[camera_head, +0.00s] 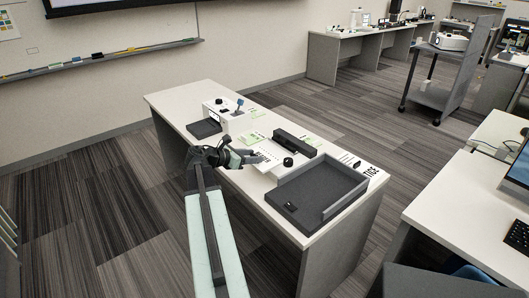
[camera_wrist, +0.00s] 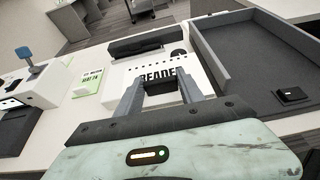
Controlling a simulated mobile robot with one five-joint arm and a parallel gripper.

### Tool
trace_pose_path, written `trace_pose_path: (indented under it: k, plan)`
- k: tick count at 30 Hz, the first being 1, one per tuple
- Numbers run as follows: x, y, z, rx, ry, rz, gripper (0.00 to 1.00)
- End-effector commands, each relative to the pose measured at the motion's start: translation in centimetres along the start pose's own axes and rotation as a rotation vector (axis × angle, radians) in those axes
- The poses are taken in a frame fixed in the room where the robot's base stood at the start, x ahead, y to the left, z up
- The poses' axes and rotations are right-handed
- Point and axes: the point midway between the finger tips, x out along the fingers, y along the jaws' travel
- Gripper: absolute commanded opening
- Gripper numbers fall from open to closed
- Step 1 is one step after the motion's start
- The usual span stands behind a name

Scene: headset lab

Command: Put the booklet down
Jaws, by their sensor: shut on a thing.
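My gripper (camera_wrist: 161,80) reaches over the white table (camera_head: 172,98), its two grey fingers pointing away from the wrist. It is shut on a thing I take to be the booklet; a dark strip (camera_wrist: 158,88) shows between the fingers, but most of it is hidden. In the head view my gripper (camera_head: 250,158) is at the table's near-left side. Just beyond the fingers lies a white panel (camera_wrist: 118,75) lettered "READER", partly covered by them. I cannot tell whether the held thing touches the panel.
A dark grey open tray (camera_head: 315,190) stands on the right of the table. A black bar (camera_head: 295,143) lies behind the panel. Another desk stands at right.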

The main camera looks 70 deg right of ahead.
Motion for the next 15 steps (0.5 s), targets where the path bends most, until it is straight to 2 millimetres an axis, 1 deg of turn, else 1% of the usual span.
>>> trace_pose_path:
  k: [1,7,10,12,15]
  plan:
    - [1.7,1.6,0.3,0.001,0.000,-0.002,0.03]
    - [6.3,5.1,1.7,0.000,0.000,-0.002,0.03]
    - [7.7,6.1,2.1,0.000,0.000,-0.001,0.03]
    - [8.2,6.5,2.3,0.000,-0.001,0.000,0.03]
    - [8.4,6.5,2.4,0.000,-0.001,0.000,0.03]
